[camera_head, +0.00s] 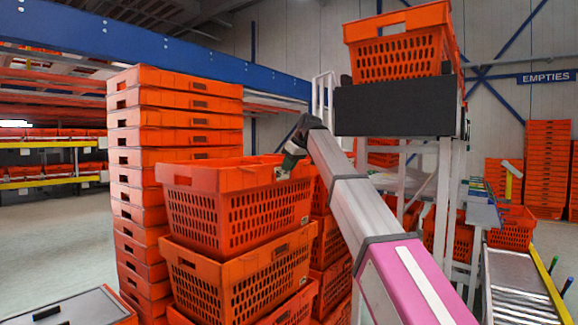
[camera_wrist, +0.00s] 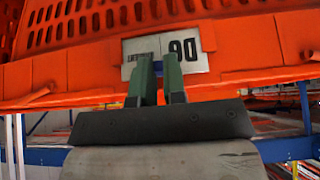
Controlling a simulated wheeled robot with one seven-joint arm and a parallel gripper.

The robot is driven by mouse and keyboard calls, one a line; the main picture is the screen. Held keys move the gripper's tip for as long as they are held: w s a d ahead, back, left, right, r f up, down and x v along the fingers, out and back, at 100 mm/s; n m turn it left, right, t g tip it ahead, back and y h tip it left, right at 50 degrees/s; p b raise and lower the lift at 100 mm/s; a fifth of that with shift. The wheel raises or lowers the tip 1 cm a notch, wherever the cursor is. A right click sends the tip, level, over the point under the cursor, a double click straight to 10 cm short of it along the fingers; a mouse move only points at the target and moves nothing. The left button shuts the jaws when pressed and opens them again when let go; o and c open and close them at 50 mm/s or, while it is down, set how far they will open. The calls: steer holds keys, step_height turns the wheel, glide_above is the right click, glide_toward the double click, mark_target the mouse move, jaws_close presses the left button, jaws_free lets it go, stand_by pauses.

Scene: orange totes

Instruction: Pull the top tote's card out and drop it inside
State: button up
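The top tote (camera_head: 235,213) is orange with slotted walls and stands on a similar tote in the front stack. Its card (camera_wrist: 192,49), white and grey with large black characters, lies against the orange wall in the wrist view. A small pale piece of it shows near my gripper in the head view. My gripper (camera_wrist: 157,66) has two green fingers, close together with a narrow gap. Their tips overlap the card's lower edge in the picture; I cannot tell whether they touch it.
A tall stack of orange totes (camera_head: 140,135) stands behind on the left. Another tote (camera_head: 398,55) sits on a dark raised platform (camera_head: 395,110) to the right of my wrist. A roller conveyor (camera_head: 515,285) runs at the lower right. Open floor (camera_head: 50,225) lies at left.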

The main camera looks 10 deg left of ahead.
steer(key=shift+r, duration=0.15)
steer(key=r, duration=0.5)
steer(key=shift+s+d+r, duration=0.1)
steer(key=shift+d+r, duration=0.15)
steer(key=shift+r, duration=0.1)
stand_by(0.8)
